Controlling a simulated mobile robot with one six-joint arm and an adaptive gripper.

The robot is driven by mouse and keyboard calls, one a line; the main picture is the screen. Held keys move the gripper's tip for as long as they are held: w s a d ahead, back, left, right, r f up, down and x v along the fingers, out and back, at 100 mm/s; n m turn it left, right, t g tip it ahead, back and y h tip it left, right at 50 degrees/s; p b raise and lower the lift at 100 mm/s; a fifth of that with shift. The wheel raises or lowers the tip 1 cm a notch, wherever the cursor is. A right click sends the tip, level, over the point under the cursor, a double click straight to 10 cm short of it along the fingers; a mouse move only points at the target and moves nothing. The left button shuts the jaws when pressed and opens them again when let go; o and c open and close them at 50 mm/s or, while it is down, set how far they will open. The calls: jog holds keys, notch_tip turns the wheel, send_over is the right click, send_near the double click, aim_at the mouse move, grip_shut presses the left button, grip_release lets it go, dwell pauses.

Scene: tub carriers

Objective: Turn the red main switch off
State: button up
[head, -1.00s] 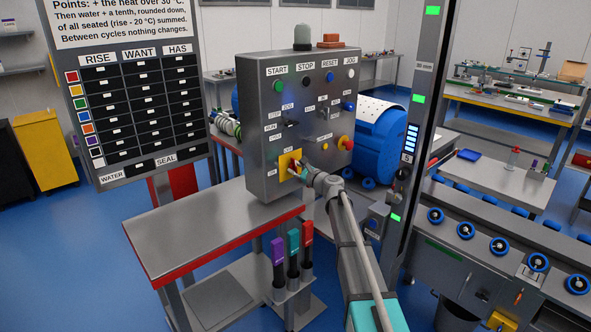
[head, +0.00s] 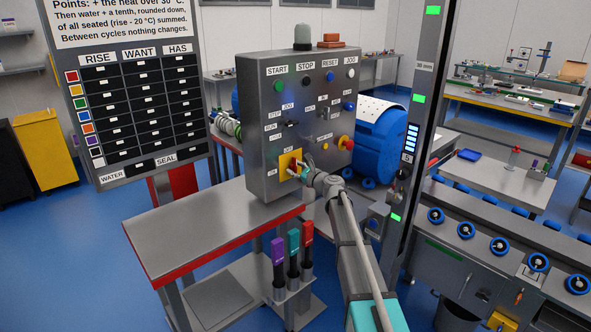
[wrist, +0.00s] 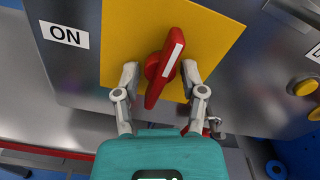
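The red main switch (wrist: 168,62) is a rotary handle with a white stripe, on a yellow plate (wrist: 122,28). In the wrist view the handle leans slightly right of upright, its striped end up and right. The ON label (wrist: 64,35) is left of the plate. My gripper (wrist: 160,78) is open, with one finger on each side of the handle's lower part; gaps show on both sides. In the head view my gripper (head: 302,168) is at the yellow plate (head: 285,166) low on the grey control box (head: 262,110), partly covering the switch.
A red and yellow emergency button (head: 346,143) and other knobs are higher on the box. A bare steel table (head: 205,225) stands in front. Purple, teal and red handles (head: 293,243) stand below, left of my arm. A dark post (head: 425,110) rises at right.

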jog(key=shift+o, duration=0.3)
jog(key=shift+s, duration=0.1)
jog(key=v, duration=1.1)
jog(key=shift+s+d, duration=0.25)
jog(key=shift+s, duration=0.05)
jog(key=s+a+f+n+g+h+p, duration=0.1)
jog(key=s+a+f+n+g, duration=0.3)
jog(key=s+n, duration=0.45)
jog(key=s+a+f+n+g+h+p, duration=0.25)
jog(key=s+f+n+g, duration=0.35)
jog(key=s, duration=0.3)
jog(key=s+d+f+n+g+h, duration=0.1)
jog(key=s+d+n+h, duration=0.1)
jog(key=s, duration=0.3)
jog(key=s+d+f+n+g+h, duration=0.1)
jog(key=s+d+n+g+h, duration=0.1)
jog(key=s+n, duration=0.2)
jog(key=s+d+f+n+g+h+p, duration=0.1)
jog(key=s+d+f+n+h, duration=0.1)
jog(key=s, duration=0.6)
jog(key=shift+d+n+g+h, duration=0.35)
jog(key=shift+n+h, duration=0.2)
jog(key=shift+n, duration=0.5)
